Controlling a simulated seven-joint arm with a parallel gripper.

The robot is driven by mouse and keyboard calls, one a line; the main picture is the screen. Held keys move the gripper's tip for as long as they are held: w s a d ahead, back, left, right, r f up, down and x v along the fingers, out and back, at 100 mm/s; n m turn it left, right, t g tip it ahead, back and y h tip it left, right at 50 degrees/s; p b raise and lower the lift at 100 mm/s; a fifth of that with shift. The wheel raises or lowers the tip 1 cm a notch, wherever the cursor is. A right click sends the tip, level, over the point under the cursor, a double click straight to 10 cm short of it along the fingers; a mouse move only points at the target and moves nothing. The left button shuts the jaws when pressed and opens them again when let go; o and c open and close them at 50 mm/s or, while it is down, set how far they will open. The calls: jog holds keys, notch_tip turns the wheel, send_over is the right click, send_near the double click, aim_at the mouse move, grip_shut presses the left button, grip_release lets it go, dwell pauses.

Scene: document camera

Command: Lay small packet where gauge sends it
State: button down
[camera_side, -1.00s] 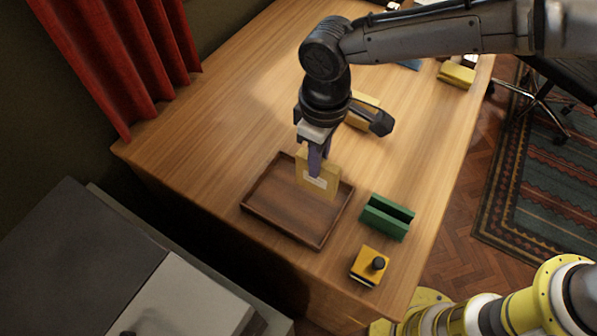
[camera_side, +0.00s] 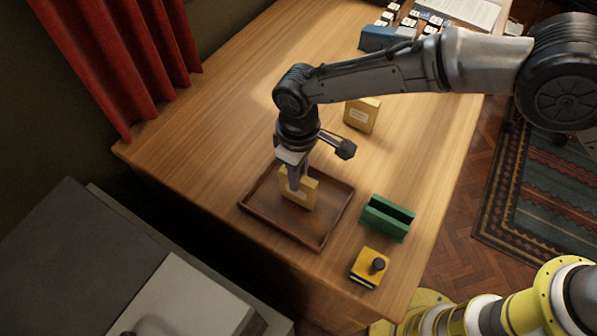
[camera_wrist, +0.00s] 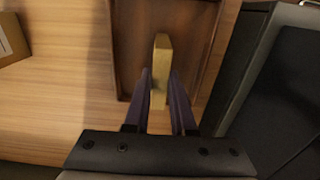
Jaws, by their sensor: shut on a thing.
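A small tan packet (camera_side: 306,194) with a pale label stands upright in my gripper (camera_side: 297,182), over the inside of a brown wooden tray (camera_side: 322,237). My gripper is shut on its top edge. The side view does not show clearly whether the packet touches the tray floor. In the wrist view the packet (camera_wrist: 160,68) appears edge-on between the two fingers (camera_wrist: 159,88), within the tray walls (camera_wrist: 206,60). A green slotted block (camera_side: 388,217), which may be the gauge, stands right of the tray with its slot empty.
Another tan packet (camera_side: 361,114) stands upright behind my gripper. A blue box (camera_side: 384,38) and small items are at the back. The table's left side is clear.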

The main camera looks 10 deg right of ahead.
jog(key=shift+f, duration=0.1)
jog(key=c, duration=0.8)
grip_release()
jog(key=shift+o, duration=0.2)
notch_tip(320, 180, up, 12)
jog(key=f, duration=0.1)
jog(key=s+d+r+m+t, duration=0.1)
jog(key=d+r, duration=0.4)
jog(key=d, duration=0.3)
jog(key=s+d+r+m+t+y, duration=0.1)
jog(key=d+r+m, duration=0.1)
jog(key=d+r, duration=0.45)
jog(key=s+d+r+m, duration=0.1)
jog(key=d+r, duration=0.3)
jog(key=d, duration=0.6)
jog(key=s+d+f+m+t, duration=0.1)
jog(key=s+d+f+m, duration=0.1)
jog(key=s+d, duration=0.6)
jog(key=s+d+f+m+t+h, duration=0.1)
jog(key=s+d+f+m+t, duration=0.1)
jog(key=s+d, duration=0.6)
jog(key=shift+s+m+t, duration=0.3)
jog(key=shift+s+m, duration=0.2)
jog(key=shift+s, duration=0.35)
